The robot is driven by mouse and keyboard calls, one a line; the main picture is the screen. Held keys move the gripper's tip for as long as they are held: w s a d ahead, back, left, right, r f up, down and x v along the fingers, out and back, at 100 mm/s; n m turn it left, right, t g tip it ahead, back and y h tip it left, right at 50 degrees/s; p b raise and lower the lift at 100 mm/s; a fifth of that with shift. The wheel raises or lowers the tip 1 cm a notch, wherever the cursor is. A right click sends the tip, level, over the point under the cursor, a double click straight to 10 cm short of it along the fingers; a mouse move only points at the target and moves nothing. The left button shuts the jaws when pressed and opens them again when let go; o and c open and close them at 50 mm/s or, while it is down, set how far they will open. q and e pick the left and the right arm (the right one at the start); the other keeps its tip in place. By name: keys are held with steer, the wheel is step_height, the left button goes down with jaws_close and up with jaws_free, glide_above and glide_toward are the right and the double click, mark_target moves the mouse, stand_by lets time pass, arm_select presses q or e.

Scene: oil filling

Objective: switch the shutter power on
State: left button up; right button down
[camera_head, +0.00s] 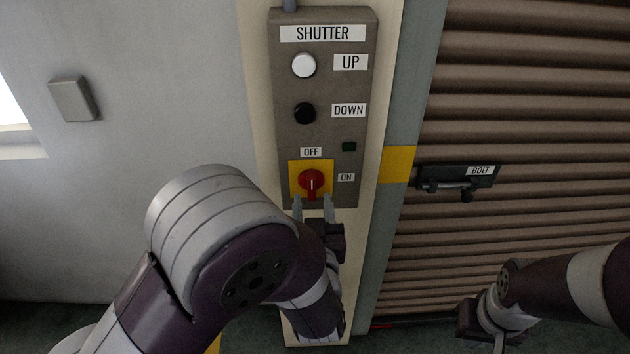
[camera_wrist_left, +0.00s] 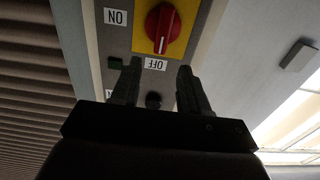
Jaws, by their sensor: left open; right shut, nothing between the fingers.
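The red rotary power switch (camera_head: 312,182) sits on a yellow plate (camera_head: 327,165) low on the grey shutter control box (camera_head: 288,135). Its white mark points up toward the OFF label (camera_head: 311,152); the ON label (camera_head: 346,177) is to the right. My left gripper (camera_head: 313,206) is open, its fingertips around or just below the switch; contact cannot be told. In the left wrist view the switch (camera_wrist_left: 162,27) appears upside down, beyond the open fingers (camera_wrist_left: 158,80). My right gripper (camera_head: 498,342) is shut and empty at the lower right, far from the box.
Above the switch are a white UP button (camera_head: 303,65), a black DOWN button (camera_head: 304,113) and a small dark green indicator (camera_head: 349,146). The ribbed shutter (camera_head: 540,100) with a black bolt (camera_head: 455,180) is to the right. Bare wall (camera_head: 170,100) lies left.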

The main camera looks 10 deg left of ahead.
mark_target(312, 181)
arm_select(q)
steer(key=x, duration=0.5)
steer(key=shift+p, duration=0.35)
steer(key=shift+w+a, duration=0.15)
steer(key=shift+w, duration=0.2)
jaws_close()
